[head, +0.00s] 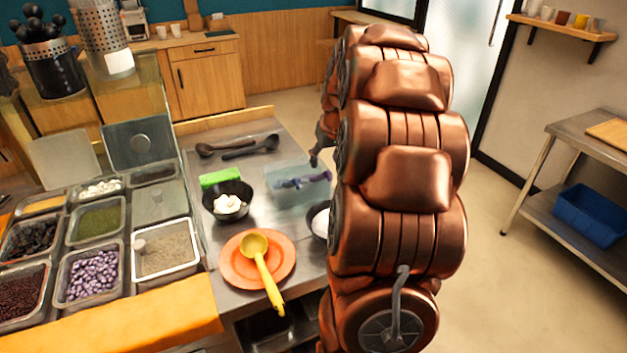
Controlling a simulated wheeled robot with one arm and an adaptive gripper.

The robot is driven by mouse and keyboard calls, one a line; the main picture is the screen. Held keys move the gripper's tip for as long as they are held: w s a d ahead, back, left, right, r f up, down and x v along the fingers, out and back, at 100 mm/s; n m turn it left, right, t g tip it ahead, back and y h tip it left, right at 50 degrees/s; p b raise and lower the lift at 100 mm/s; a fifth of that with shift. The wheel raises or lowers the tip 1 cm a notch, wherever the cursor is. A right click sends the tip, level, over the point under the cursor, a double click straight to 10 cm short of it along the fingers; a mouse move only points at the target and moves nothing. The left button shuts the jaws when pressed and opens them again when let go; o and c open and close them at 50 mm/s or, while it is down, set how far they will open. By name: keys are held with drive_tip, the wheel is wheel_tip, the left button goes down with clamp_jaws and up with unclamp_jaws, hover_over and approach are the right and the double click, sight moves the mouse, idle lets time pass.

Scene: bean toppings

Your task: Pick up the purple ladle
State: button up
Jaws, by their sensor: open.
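The purple ladle (303,181) lies in a clear, bluish tray (285,200) on the steel counter, to the right of the black bowl. My gripper (318,157) shows only in part at the left edge of my copper arm. It is above and just behind the right end of the ladle, with a dark fingertip near the tray's back edge. It is open and holds nothing that I can see. My arm hides the rest of the gripper. I cannot tell whether the fingertip touches the tray.
A black bowl (222,208) with white balls and a green block (220,178) stand left of the tray. Two dark ladles (250,148) lie behind. A yellow ladle (262,265) rests on an orange plate (236,272) in front. Topping bins (95,278) fill the left.

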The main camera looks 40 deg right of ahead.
sight(321, 174)
drive_tip(key=shift+p+x, duration=0.35)
drive_tip(key=shift+x, duration=0.7)
drive_tip(key=shift+p+x, duration=1.2)
drive_tip(key=shift+x, duration=1.5)
drive_tip(key=shift+s+a, duration=0.1)
drive_tip(key=shift+a, duration=0.05)
clamp_jaws()
